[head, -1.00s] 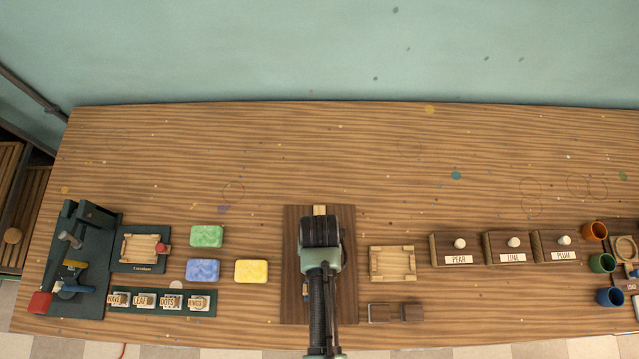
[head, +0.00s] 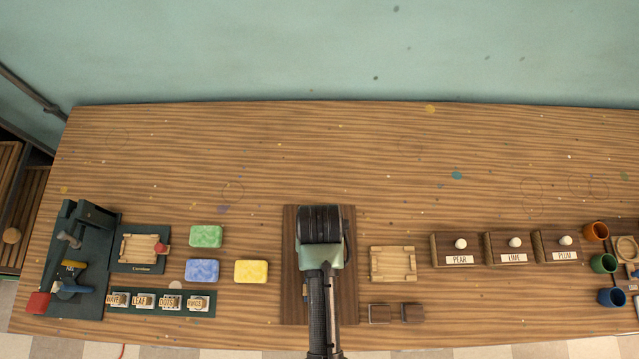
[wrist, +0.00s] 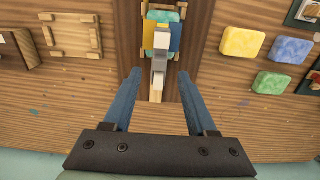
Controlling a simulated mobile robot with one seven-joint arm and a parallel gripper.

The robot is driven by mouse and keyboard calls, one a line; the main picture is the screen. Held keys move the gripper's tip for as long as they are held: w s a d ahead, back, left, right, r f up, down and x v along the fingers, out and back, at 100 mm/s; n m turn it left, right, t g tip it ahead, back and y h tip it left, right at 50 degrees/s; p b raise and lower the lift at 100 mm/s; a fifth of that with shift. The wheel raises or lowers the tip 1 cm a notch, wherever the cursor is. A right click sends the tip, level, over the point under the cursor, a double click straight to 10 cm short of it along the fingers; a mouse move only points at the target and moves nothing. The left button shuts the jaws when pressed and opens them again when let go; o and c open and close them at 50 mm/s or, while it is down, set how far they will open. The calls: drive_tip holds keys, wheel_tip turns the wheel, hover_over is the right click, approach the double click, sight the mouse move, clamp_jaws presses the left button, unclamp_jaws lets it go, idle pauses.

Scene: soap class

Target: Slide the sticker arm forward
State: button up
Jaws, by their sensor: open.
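The dark walnut board (head: 348,295) stands in the middle of the table, mostly under my arm. In the wrist view, a narrow piece that looks like the sticker arm (wrist: 158,65) runs along the board, with a white block, a grey part and a pale wooden end. Yellow and blue parts flank its white block, and a teal piece (wrist: 162,17) lies beyond it. My gripper (wrist: 158,76) is open, with one blue finger on each side of the pale end. No contact is visible. In the head view my wrist hides the fingers and the sticker arm.
A wooden tray (head: 393,276) and two small dark blocks sit right of the board. Yellow (head: 251,272), blue (head: 202,271) and green (head: 206,237) soaps lie left. Labelled boxes (head: 459,249) stand farther right. The table behind the board is clear.

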wheel_tip(320, 180, up, 7)
drive_tip(key=shift+r+b, duration=0.15)
drive_tip(key=shift+b, duration=0.2)
drive_tip(key=shift+w, duration=0.1)
idle(0.4)
